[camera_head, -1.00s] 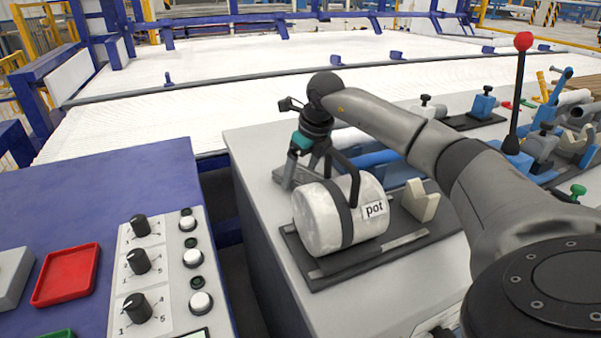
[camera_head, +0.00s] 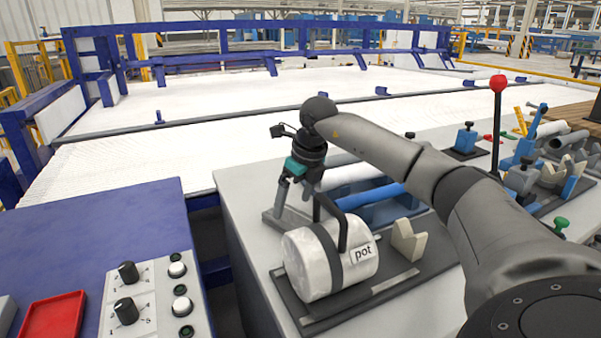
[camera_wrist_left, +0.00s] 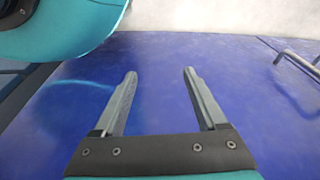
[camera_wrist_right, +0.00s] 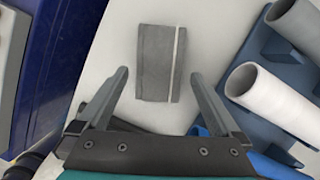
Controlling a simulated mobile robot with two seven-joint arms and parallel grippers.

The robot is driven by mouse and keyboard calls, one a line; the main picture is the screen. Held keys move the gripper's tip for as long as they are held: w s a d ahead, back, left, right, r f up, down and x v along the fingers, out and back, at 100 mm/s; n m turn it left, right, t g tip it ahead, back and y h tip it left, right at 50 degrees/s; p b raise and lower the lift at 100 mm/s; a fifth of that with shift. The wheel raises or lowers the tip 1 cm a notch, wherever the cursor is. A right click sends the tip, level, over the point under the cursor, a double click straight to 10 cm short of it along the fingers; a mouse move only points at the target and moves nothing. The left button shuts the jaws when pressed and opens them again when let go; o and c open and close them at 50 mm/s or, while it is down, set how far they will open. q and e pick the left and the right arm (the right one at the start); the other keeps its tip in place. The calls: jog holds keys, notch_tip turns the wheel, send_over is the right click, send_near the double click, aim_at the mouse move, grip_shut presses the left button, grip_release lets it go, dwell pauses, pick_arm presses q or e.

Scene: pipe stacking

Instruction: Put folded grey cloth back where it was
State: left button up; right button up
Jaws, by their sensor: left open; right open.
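The folded grey cloth, with one pale stripe, lies flat on the light bench top in the right wrist view (camera_wrist_right: 153,62). In the head view it is a grey patch (camera_head: 285,221) behind the white pot. My right gripper (camera_head: 293,200) is open and points down above the cloth. In the right wrist view its fingers (camera_wrist_right: 161,75) stand apart with nothing between them, and the cloth lies below and beyond. My left gripper (camera_wrist_left: 159,72) is open and empty over a blue surface, and is outside the head view.
A control panel (camera_head: 150,300) and red tray (camera_head: 55,318) are at the left.

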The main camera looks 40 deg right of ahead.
pick_arm(q)
jog(key=shift+s+a+f+p, duration=0.35)
jog(key=shift+s+f, duration=0.05)
jog(key=shift+f, duration=0.3)
jog(key=shift+s+a+f+p, duration=0.4)
jog(key=shift+f, duration=0.35)
jog(key=shift+s+a+f+p, duration=0.35)
jog(key=shift+s+f, duration=0.05)
jog(key=shift+f, duration=0.3)
pick_arm(e)
jog(key=v, duration=0.7)
jog(key=shift+r, duration=0.3)
jog(key=shift+s, duration=0.1)
